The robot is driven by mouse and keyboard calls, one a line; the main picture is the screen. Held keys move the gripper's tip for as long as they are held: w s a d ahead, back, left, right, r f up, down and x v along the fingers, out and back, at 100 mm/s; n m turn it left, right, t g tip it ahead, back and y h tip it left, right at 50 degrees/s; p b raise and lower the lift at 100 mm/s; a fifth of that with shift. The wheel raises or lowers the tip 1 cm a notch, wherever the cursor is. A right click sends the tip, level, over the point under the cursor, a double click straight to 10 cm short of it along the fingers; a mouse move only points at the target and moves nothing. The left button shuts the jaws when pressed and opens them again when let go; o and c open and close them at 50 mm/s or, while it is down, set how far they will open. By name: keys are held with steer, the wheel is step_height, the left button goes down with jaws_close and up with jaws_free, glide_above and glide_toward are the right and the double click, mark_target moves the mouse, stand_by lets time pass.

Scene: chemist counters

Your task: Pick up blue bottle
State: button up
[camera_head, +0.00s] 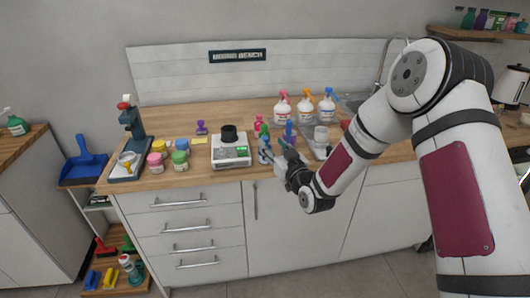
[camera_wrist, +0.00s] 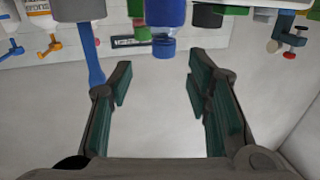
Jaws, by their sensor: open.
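A small blue bottle (camera_head: 265,152) stands near the front edge of the wooden counter, just right of the scale. In the wrist view, which shows things upside down, a blue bottle (camera_wrist: 165,14) with a clear blue lower-lying part is at the top, beyond the fingertips and roughly in line with the gap. My gripper (camera_head: 275,150) is at the counter's front edge, close to the small bottle. In the wrist view my gripper (camera_wrist: 160,78) has its fingers wide apart, with nothing between them. My gripper partly hides the things around it in the head view.
A scale (camera_head: 230,153) stands left of the bottle. A tall blue thing (camera_head: 289,130) and a white cup-like item (camera_head: 321,137) are close behind my gripper. Spray bottles (camera_head: 305,107) line the back. Several small jars (camera_head: 180,160) stand left. Drawers (camera_head: 185,230) lie below the counter.

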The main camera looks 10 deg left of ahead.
mark_target(266, 140)
steer(key=shift+f+x, duration=0.15)
steer(key=shift+x, duration=1.35)
steer(key=shift+f+x, duration=0.15)
steer(key=shift+x, duration=1.35)
steer(key=shift+s+a, duration=0.1)
steer(key=shift+a, duration=0.1)
jaws_close()
